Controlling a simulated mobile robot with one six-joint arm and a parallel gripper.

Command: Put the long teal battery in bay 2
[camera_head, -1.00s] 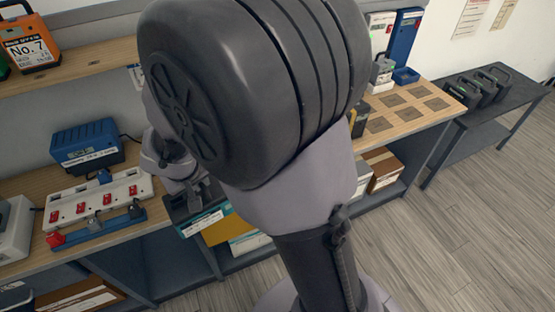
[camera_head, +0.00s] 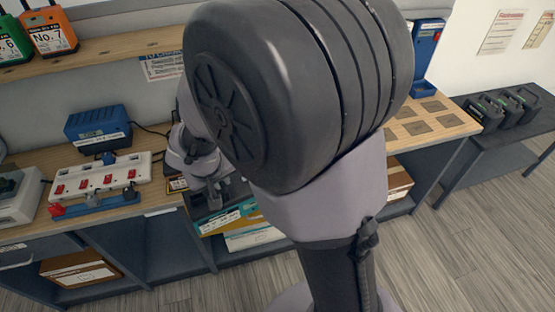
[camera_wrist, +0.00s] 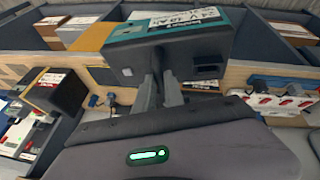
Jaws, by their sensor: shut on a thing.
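The long teal battery (camera_wrist: 205,22) is in my gripper (camera_wrist: 160,82) in the wrist view. It has a teal face with a white "24 V" label and a dark end. The fingers are shut on it. In the head view, my gripper (camera_head: 214,190) is partly hidden behind my arm, and the battery's teal, white-labelled side (camera_head: 219,221) shows below it, at the bench's front edge. Brown square pads (camera_head: 419,127) lie on the wooden bench to the right, partly hidden by my arm. I cannot read any bay number.
A white strip with red switches (camera_head: 133,168) and a blue charger (camera_head: 97,128) stand on the bench at left. An orange No. 7 unit (camera_head: 48,31) is on the upper shelf. Dark packs (camera_head: 510,108) stand on the side table. Floor at right is clear.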

